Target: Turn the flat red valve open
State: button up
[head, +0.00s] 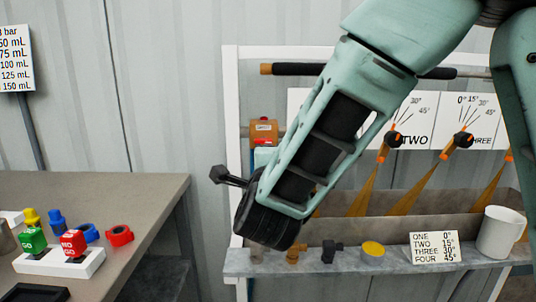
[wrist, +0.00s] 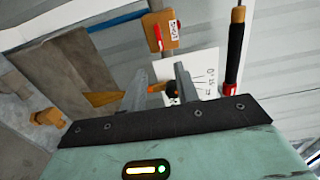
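The flat red valve handle (wrist: 157,37) shows as a thin red strip against a brown block with a label (wrist: 171,30), at the top of the wrist view. My gripper (wrist: 161,78) is open and empty in the wrist view. Its two grey fingers are spread and point toward the panel, below the block and apart from the handle. In the head view my arm hides the fingers.
Dials with orange pointers (head: 394,141) (head: 463,140) line the panel. A shelf (head: 345,262) below holds a white mug (head: 500,231), a yellow disc (head: 373,249) and a number card (head: 436,247). A table (head: 90,195) with buttons and coloured caps stands left. A black-sleeved bar (wrist: 235,55) is right of my fingers.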

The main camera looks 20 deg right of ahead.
jog(key=shift+v, duration=2.35)
jog(key=s+a+f+n+g+y, duration=0.3)
jog(key=a+f+n+g+y, duration=0.15)
jog(key=a+n+y, duration=0.5)
jog(key=s+a+f+n+g+y, duration=0.1)
jog(key=s+f+n+g, duration=0.6)
jog(key=s+n, duration=0.5)
jog(key=s+d+f+n+g+h, duration=0.35)
jog(key=s+d+n+g, duration=0.25)
jog(key=s+d+n, duration=0.3)
notch_tip(320, 180, up, 15)
jog(key=s+m+p, duration=0.1)
jog(key=p, duration=1.2)
jog(key=shift+s+a+h, duration=0.2)
jog(key=shift+h, duration=0.2)
